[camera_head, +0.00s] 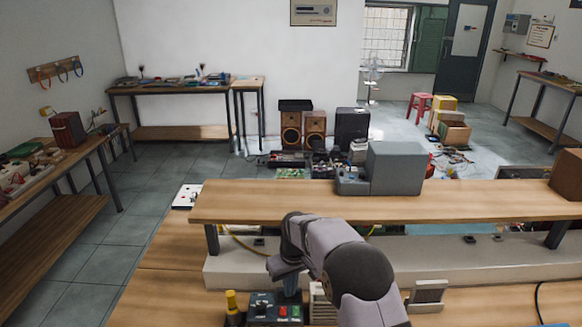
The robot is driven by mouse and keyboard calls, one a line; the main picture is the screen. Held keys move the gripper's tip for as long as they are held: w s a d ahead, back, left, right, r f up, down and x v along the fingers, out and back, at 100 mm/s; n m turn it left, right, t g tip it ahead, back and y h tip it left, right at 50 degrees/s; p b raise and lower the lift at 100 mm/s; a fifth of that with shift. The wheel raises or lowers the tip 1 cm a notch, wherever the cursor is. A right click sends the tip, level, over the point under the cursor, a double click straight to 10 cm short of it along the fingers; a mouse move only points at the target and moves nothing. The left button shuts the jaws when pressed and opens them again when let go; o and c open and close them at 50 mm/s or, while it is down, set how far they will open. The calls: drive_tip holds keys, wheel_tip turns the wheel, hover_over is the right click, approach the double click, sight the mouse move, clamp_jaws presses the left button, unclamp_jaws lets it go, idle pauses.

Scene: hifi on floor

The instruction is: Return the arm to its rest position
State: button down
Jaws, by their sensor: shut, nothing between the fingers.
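My arm rises from the bottom of the head view and bends over the wooden workbench (170,300). My gripper (287,279) points down at the arm's left end. It is shut and empty, in front of the raised shelf. It appears just above a dark control box (277,310) with coloured buttons. I cannot tell whether they touch. Part of the bench behind the arm is hidden.
A raised wooden shelf (460,201) crosses behind my arm and carries a grey boxy device (395,168). A yellow-topped bottle (232,308) stands left of the control box. A grey stand (427,296) is right of the arm. The bench's left part is bare.

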drive_tip(key=s+d+r+m, duration=0.1)
drive_tip(key=s+d+r, duration=0.2)
drive_tip(key=s+d, duration=0.3)
drive_tip(key=s+d+r+m, duration=0.2)
drive_tip(key=s+d+r, duration=0.15)
drive_tip(key=s, duration=0.45)
drive_tip(key=s+d+m, duration=0.1)
drive_tip(key=s+d, duration=0.2)
drive_tip(key=s, duration=0.5)
drive_tip(key=s+d+f+m+g, duration=0.1)
drive_tip(key=s+d, duration=0.2)
drive_tip(key=s, duration=0.5)
drive_tip(key=shift+s+f+h, duration=0.3)
drive_tip(key=shift+h, duration=0.1)
